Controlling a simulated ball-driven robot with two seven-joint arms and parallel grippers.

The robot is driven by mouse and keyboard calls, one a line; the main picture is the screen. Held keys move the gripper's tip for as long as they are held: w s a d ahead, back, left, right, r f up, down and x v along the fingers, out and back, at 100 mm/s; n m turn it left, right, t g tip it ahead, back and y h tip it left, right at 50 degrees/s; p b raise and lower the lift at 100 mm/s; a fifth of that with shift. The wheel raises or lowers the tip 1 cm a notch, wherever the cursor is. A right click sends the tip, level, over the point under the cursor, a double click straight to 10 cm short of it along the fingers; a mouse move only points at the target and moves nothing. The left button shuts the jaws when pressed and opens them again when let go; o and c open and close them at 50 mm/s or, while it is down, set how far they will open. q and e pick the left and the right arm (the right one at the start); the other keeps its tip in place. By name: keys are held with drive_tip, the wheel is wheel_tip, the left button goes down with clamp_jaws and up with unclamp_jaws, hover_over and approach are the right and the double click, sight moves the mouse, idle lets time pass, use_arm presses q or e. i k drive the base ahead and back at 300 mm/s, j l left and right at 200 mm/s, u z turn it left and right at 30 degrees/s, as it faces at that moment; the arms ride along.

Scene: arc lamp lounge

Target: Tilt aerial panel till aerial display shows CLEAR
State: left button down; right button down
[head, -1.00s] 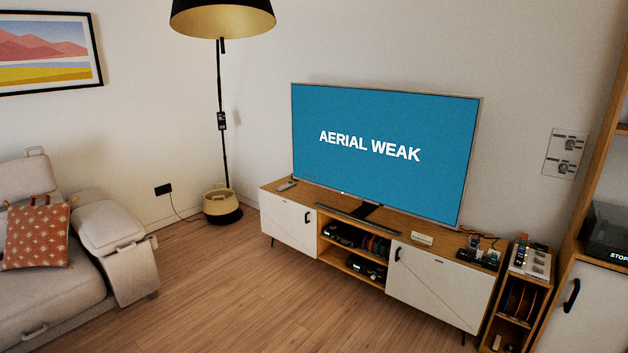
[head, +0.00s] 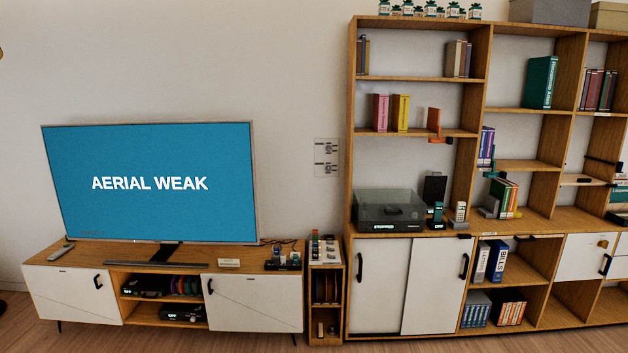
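The aerial display (head: 150,215) is a large television with a blue screen on the low cabinet at the left of the head view. It reads AERIAL WEAK in white letters. I cannot make out a thing that is surely the aerial panel. Neither of my grippers shows in the head view.
The low white-doored cabinet (head: 252,290) stands against the wall. A narrow rack (head: 340,300) stands between it and a tall wooden shelf unit (head: 351,180). The shelves hold books, a dark turntable (head: 390,212) and small devices. A strip of wooden floor (head: 180,343) shows in front.

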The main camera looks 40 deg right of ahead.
sight(434, 186)
drive_tip(key=z, duration=2.05)
drive_tip(key=i+l+u, duration=0.1)
drive_tip(key=i+l, duration=0.2)
drive_tip(key=i+l+u, duration=0.1)
drive_tip(key=i+l, duration=0.5)
drive_tip(key=l, duration=0.15)
drive_tip(key=i+l+u, duration=0.15)
drive_tip(key=i+l, duration=0.15)
drive_tip(key=i+l+u, duration=0.1)
drive_tip(key=i+l, duration=0.15)
drive_tip(key=l, duration=0.2)
drive_tip(key=i+l+u, duration=0.1)
drive_tip(key=i+l, duration=0.15)
drive_tip(key=l, duration=0.15)
drive_tip(key=i+l+u, duration=0.1)
drive_tip(key=i+l, duration=0.15)
drive_tip(key=l, duration=0.2)
drive_tip(key=i+l, duration=0.2)
drive_tip(key=l, duration=0.25)
drive_tip(key=u, duration=0.05)
